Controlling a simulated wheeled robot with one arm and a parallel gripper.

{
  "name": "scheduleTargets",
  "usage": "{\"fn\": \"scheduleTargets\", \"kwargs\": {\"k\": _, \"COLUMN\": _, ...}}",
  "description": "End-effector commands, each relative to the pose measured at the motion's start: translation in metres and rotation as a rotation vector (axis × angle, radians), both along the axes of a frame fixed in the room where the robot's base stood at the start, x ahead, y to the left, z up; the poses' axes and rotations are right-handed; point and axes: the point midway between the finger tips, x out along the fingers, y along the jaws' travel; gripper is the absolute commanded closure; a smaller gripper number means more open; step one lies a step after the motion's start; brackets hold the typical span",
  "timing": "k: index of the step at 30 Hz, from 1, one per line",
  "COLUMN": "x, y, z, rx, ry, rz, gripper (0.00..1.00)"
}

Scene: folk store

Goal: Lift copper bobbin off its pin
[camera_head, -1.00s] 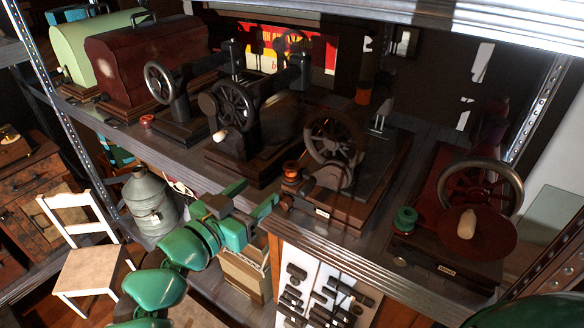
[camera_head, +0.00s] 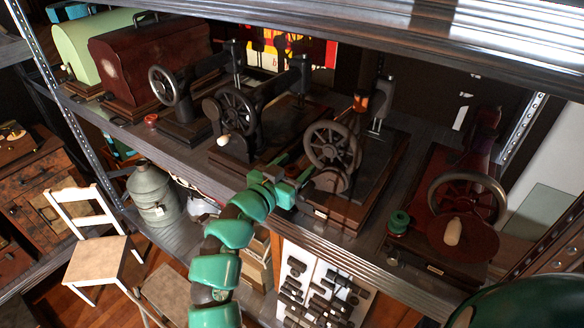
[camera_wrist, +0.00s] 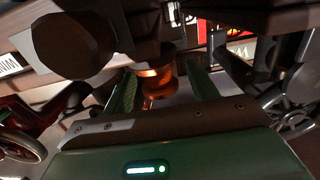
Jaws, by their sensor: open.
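The copper bobbin (camera_wrist: 155,80) shows in the wrist view, shiny orange-brown and upright between the two green fingers. The fingers stand apart, one on each side of it, and I see a gap at least on the right. In the head view my gripper (camera_head: 291,176) is at the front left corner of the middle sewing machine's base and hides the bobbin there. My gripper (camera_wrist: 165,90) is open. The pin under the bobbin cannot be made out.
The middle machine's handwheel (camera_head: 331,146) stands close to the right of my gripper. Another black machine (camera_head: 238,110) is to the left. The shelf's front edge (camera_head: 350,250) runs below my gripper.

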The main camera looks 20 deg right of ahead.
Motion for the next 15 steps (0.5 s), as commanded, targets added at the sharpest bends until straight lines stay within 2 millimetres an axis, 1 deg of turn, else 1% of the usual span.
{"fn": "scheduleTargets", "kwargs": {"k": 1, "x": 0.0029, "y": -0.0051, "z": 0.0022, "rx": -0.001, "ry": 0.000, "rz": -0.003, "gripper": 0.42}}
{"fn": "scheduleTargets", "kwargs": {"k": 3, "x": 0.0060, "y": -0.0084, "z": 0.0009, "rx": 0.000, "ry": 0.000, "rz": -0.001, "gripper": 0.42}}
{"fn": "scheduleTargets", "kwargs": {"k": 11, "x": 0.0077, "y": -0.0092, "z": -0.0007, "rx": 0.001, "ry": -0.001, "rz": 0.001, "gripper": 0.42}}
{"fn": "scheduleTargets", "kwargs": {"k": 14, "x": 0.0077, "y": -0.0091, "z": -0.0007, "rx": 0.000, "ry": 0.000, "rz": 0.001, "gripper": 0.60}}
{"fn": "scheduleTargets", "kwargs": {"k": 15, "x": 0.0077, "y": -0.0091, "z": -0.0006, "rx": 0.000, "ry": 0.000, "rz": 0.001, "gripper": 0.68}}
